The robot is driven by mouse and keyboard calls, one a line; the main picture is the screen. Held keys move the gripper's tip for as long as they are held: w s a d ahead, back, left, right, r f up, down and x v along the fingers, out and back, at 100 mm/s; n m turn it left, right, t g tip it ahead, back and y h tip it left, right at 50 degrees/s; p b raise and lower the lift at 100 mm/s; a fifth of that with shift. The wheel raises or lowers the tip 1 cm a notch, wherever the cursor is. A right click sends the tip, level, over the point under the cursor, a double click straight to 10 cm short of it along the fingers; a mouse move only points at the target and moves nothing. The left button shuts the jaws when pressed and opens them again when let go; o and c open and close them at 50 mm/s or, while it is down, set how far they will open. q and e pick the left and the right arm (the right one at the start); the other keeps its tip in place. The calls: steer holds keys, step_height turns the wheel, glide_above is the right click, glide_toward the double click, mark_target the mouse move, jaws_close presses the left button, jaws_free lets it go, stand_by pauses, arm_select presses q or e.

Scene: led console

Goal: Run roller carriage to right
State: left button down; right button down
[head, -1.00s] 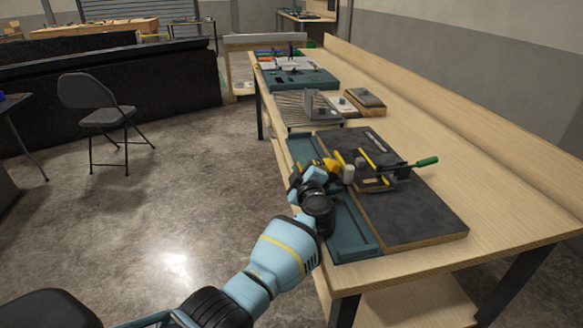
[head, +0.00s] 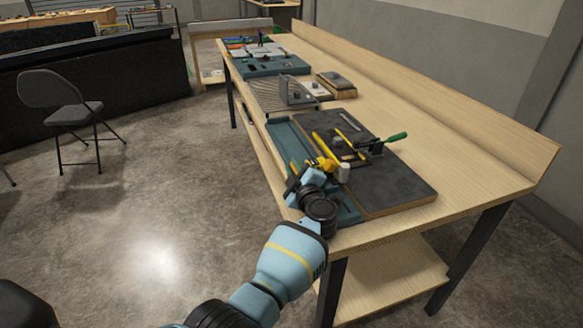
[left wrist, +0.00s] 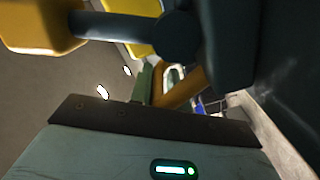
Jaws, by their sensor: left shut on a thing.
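The roller carriage (head: 326,163) shows as a small yellow piece with a pale round knob beside it, at the inner edge of the teal rail tray (head: 281,134). My left gripper (head: 311,176) is shut on the carriage, low over the tray; its fingers and the arm hide much of the grip. In the left wrist view, yellow blocks (left wrist: 40,28) and a dark rod (left wrist: 120,28) show close up; the exact contact is unclear. My right gripper is not in view.
A dark board (head: 385,185) with a green-handled clamp (head: 395,138) lies beside the tray. A grey angled fixture (head: 292,92) and a teal box (head: 270,66) stand farther along the bench. The bench's right side (head: 470,150) is clear.

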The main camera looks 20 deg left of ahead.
arm_select(q)
steer(key=shift+w+d+r, duration=0.15)
steer(key=shift+d+r, duration=0.15)
steer(key=shift+r, duration=0.3)
steer(key=c, duration=1.5)
jaws_free()
steer(key=shift+d, duration=0.1)
steer(key=shift+o, duration=0.2)
steer(key=shift+f, duration=0.2)
steer(key=shift+a+f, duration=0.2)
steer(key=shift+f, duration=0.05)
steer(key=shift+s, duration=0.2)
